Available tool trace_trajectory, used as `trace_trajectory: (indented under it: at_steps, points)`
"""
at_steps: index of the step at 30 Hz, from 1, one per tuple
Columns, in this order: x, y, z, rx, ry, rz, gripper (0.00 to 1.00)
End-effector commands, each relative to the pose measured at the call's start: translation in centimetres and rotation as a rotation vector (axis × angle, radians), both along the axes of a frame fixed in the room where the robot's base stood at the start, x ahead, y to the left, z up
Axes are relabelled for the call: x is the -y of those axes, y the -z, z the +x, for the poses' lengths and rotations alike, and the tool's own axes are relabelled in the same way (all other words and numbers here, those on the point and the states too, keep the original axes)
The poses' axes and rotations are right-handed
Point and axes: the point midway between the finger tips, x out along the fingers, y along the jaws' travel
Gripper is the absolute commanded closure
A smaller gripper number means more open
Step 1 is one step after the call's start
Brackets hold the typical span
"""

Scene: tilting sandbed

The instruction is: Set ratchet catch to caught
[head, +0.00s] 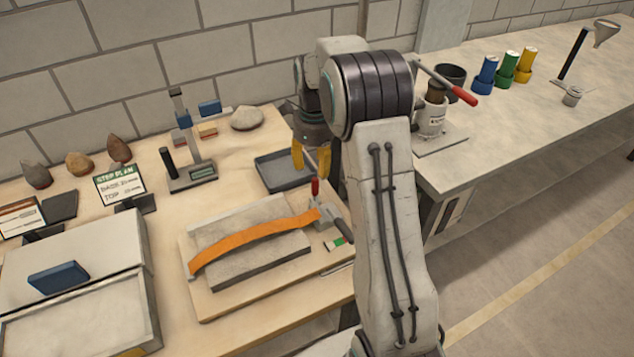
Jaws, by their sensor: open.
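An orange strap (250,238) lies across a grey stone slab (285,248) on a wooden board (215,303). A metal ratchet (323,212) sits at the strap's right end. It has a small upright red-tipped lever (315,187), which looks like the catch, and a dark grey handle (341,227). A small green and white marker (335,243) shows beside it. I cannot tell from here whether the catch is engaged. My gripper (311,160) points down with its yellow fingers open and empty. In the picture it is just above the red lever, apart from it.
A dark tray (265,172) lies left of my gripper. A post stand (190,178), a step plan sign (119,184) and several stones are farther left. A pale box with a blue block (58,277) stands front left. The right bench holds coloured cups and a pot with a red-handled lever.

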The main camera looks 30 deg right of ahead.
Motion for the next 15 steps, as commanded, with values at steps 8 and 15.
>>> trace_trajectory:
  at_steps: [8, 15]
  points:
    - [0.0, 0.5, -0.2, -0.009, 0.074, 0.003, 0.57]
    - [0.0, 3.2, -0.2, -0.012, 0.077, 0.004, 0.57]
